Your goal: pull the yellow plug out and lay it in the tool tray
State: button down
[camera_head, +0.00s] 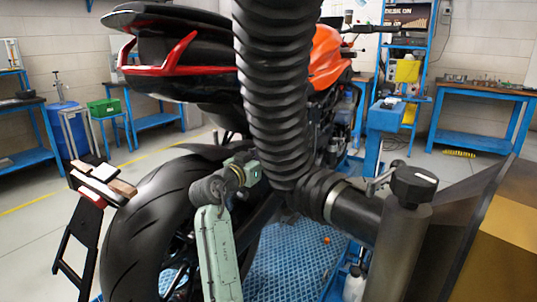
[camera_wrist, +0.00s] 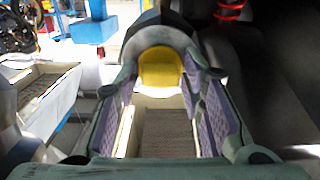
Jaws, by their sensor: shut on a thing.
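In the wrist view my gripper (camera_wrist: 167,88) has its pale green fingers with purple pads on either side of the yellow plug (camera_wrist: 161,70). It is shut on the plug at the far end of the fingers. A dark rounded part arches around the plug's top; I cannot tell whether the plug sits inside it. Between the fingers a cream-walled space with a brown ribbed floor (camera_wrist: 172,133) shows below, perhaps a tray. In the head view the plug cannot be made out, and the mint-green arm (camera_head: 217,255) ends beside a black ribbed hose.
The black ribbed hose (camera_head: 275,90) hangs in front of the motorcycle (camera_head: 325,58) and bends right at the bottom. A cream tray-like box (camera_wrist: 28,98) lies at left in the wrist view. Blue workbenches (camera_head: 482,93) line the walls. Open floor shows at the left.

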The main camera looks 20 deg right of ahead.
jog(key=b+v, duration=0.1)
jog(key=v, duration=0.5)
dwell(1.1)
